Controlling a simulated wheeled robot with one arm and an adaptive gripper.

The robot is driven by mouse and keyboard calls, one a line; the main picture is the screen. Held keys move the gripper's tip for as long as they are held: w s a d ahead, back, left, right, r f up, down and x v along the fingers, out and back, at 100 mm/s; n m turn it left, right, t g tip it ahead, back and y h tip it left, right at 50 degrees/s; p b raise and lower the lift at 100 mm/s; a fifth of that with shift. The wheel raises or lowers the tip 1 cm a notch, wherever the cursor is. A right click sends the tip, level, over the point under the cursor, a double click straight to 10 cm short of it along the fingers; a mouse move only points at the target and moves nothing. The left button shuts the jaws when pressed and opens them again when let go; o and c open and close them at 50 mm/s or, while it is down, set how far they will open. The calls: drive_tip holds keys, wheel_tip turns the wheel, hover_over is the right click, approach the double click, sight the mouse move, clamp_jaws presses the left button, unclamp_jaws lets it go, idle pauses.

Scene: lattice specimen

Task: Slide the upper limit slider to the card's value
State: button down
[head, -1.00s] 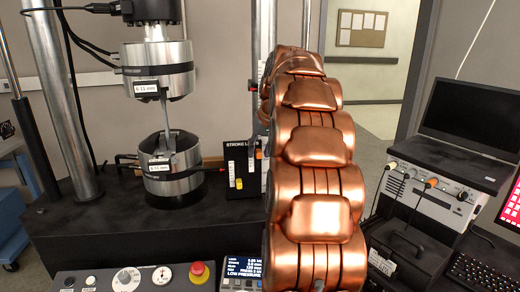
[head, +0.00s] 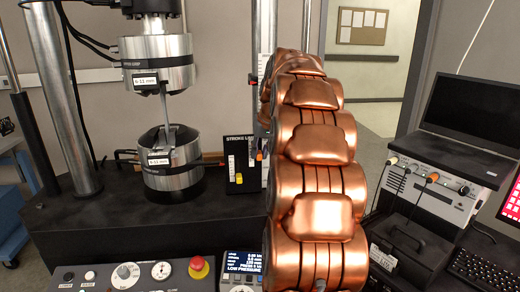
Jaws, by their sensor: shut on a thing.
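The black stroke limits panel (head: 239,184) stands upright behind the control desk, left of my copper arm. It has pale scale strips and a small yellow marker (head: 239,178) low in the middle. A small orange slider knob (head: 259,156) shows at the panel's right side, taken as the upper limit slider. My gripper (head: 262,146) is a dark shape at that side, partly hidden behind the arm. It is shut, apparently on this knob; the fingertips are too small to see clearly. No card with a readable value can be made out.
Steel test grips (head: 172,160) with a specimen between them stand left of the panel. A red stop button (head: 198,265) and a lit display (head: 243,264) sit in front. A laptop and amplifier box (head: 432,190) are at right.

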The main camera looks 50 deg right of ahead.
drive_tip(key=c, duration=1)
unclamp_jaws()
drive_tip(key=shift+o, duration=0.2)
drive_tip(key=p+v, duration=0.1)
drive_tip(key=v, duration=0.5)
drive_tip(key=shift+p, duration=0.35)
drive_tip(key=shift+s, duration=0.1)
drive_tip(key=v, duration=1.2)
